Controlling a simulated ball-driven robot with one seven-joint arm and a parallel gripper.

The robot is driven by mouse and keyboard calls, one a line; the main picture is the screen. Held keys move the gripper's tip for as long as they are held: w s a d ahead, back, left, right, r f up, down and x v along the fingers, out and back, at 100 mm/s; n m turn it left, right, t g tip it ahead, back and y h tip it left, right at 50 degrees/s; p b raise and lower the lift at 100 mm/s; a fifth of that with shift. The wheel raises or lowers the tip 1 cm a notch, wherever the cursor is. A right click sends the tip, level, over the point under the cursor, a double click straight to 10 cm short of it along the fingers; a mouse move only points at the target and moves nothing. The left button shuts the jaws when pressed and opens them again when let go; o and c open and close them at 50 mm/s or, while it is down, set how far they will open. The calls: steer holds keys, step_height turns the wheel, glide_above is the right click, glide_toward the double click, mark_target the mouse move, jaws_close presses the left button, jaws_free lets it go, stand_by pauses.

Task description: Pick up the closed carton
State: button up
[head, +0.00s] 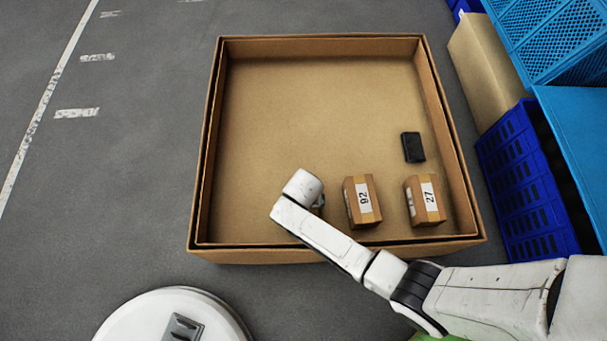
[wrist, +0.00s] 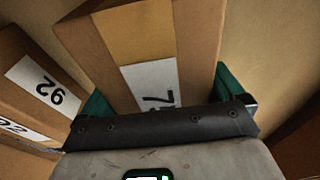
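A brown taped carton (wrist: 140,50) with a white label, its number partly covered, is between the green fingers of my gripper (wrist: 168,95) in the wrist view. One finger is on each side of it; I cannot tell whether they press on it. In the head view my gripper is hidden under the white end of my arm, and only a sliver of this carton shows. A carton labelled 92 (head: 355,214) stands to its right, and it also shows at the left of the wrist view (wrist: 25,65). A carton labelled 27 (head: 412,208) stands farther right.
The cartons are inside a large open cardboard box (head: 320,45) with low walls. A small black item (head: 413,147) lies near its right wall. The back and left of its floor are clear. Blue crates (head: 525,185) stand outside to the right.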

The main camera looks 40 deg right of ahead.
steer(key=c, duration=0.5)
steer(key=shift+r, duration=0.1)
